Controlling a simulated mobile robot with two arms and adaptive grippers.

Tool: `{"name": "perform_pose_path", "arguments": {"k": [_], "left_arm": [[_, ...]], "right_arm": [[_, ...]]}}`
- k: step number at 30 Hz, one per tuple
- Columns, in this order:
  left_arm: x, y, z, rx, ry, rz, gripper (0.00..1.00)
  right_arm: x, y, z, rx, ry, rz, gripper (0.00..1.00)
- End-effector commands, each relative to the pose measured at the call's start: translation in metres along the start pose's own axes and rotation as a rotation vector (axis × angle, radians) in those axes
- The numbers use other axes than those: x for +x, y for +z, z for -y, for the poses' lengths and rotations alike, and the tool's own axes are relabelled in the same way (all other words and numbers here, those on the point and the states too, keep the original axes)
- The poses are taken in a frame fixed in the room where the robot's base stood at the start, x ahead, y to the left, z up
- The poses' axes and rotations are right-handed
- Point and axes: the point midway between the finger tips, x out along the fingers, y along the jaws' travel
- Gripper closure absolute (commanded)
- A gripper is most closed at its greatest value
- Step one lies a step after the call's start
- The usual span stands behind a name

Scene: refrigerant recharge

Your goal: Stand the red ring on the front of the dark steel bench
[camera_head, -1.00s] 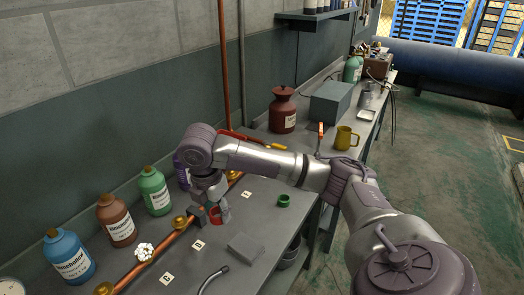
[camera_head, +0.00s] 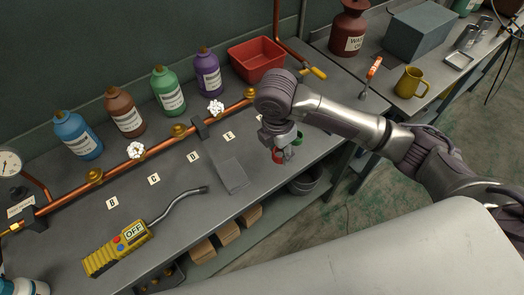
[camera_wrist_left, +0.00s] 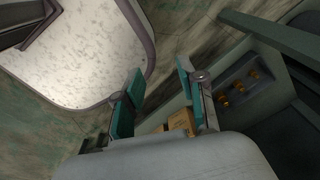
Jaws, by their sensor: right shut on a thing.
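My right gripper (camera_head: 279,150) points down over the front part of the dark steel bench (camera_head: 262,194), near its front edge. It is shut on the red ring (camera_head: 278,156), which shows as a small red patch mostly hidden by the fingers. Whether the ring touches the bench top cannot be told. A green ring (camera_head: 298,138) is close beside the gripper, partly hidden behind it. In the left wrist view my left gripper (camera_wrist_left: 157,93) is open with teal finger pads and nothing between them. It is away from the bench top.
A yellow leak detector (camera_head: 118,250) lies at the front left. A copper pipe (camera_head: 155,153) with valves runs along the bench, with bottles behind. A red bin (camera_head: 256,59) stands at the back. The bench front is mostly clear.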

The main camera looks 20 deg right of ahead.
Motion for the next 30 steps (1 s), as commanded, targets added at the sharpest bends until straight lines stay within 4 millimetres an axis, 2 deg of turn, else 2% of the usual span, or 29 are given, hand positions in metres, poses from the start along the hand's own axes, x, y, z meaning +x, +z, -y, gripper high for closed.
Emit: {"name": "perform_pose_path", "arguments": {"k": [1,6,10,15,23,30], "left_arm": [[-0.004,0.001,0.002,0.000,-0.003,0.003,0.60],[-0.009,0.001,0.002,0.001,-0.002,0.003,0.60],[-0.010,0.000,-0.005,0.001,0.006,0.002,0.60],[-0.012,-0.003,-0.017,0.002,0.021,-0.002,0.60],[-0.021,-0.005,-0.014,0.005,0.018,-0.004,0.60],[-0.020,-0.004,-0.009,0.003,0.012,-0.004,0.60]], "right_arm": [[0.005,0.000,-0.012,0.004,-0.003,-0.001,0.74],[0.026,-0.001,-0.047,0.002,-0.003,0.000,0.74],[0.037,-0.001,-0.063,0.002,-0.001,0.000,0.74],[0.045,-0.001,-0.069,-0.001,-0.003,0.001,0.74],[0.078,-0.005,-0.069,0.000,-0.002,0.000,0.74],[0.082,-0.005,-0.069,0.000,0.000,0.001,0.74]]}}
